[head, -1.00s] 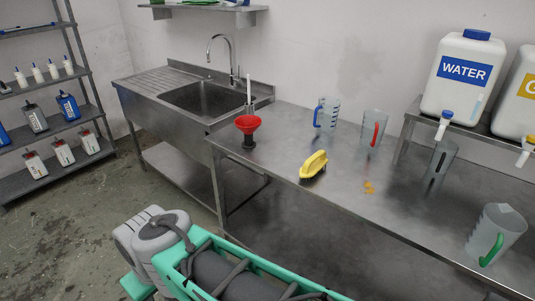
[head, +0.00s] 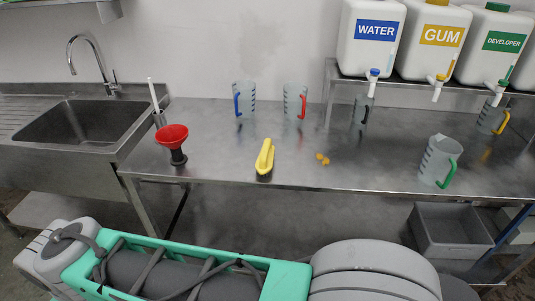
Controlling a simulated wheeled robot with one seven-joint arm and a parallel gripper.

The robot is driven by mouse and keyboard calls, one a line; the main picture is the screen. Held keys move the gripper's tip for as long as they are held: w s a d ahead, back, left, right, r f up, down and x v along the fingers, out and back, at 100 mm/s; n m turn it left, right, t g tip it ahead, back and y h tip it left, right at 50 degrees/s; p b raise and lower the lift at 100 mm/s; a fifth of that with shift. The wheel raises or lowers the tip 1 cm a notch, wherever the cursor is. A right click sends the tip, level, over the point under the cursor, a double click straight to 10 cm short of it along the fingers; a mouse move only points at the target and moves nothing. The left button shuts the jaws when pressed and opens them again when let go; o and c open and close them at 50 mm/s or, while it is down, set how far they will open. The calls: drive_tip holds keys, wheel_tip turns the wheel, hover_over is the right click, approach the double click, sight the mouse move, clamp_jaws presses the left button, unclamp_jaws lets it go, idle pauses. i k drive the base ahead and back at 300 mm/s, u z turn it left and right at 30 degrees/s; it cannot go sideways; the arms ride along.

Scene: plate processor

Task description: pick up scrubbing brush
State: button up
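The scrubbing brush (head: 265,158) has a yellow handle and a dark underside. It lies on the steel table (head: 220,140) near the front edge, in the middle of the head view. Nothing touches it. My arm shows in green and grey along the bottom of the view, below the table's front edge and apart from the brush. My gripper's fingers are not visible.
A red funnel (head: 172,136) on a dark base stands left of the brush. Jugs with blue (head: 243,99), red (head: 295,101) and green (head: 440,161) handles stand around. Orange bits (head: 322,159) lie to the right. A sink (head: 80,122) is left; containers (head: 370,38) stand on a raised shelf.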

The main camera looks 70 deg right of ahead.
sight(265, 162)
drive_tip(key=z, duration=0.75)
drive_tip(key=i, duration=0.75)
drive_tip(key=z, duration=1.1)
drive_tip(key=i, duration=0.25)
drive_tip(key=z, duration=0.2)
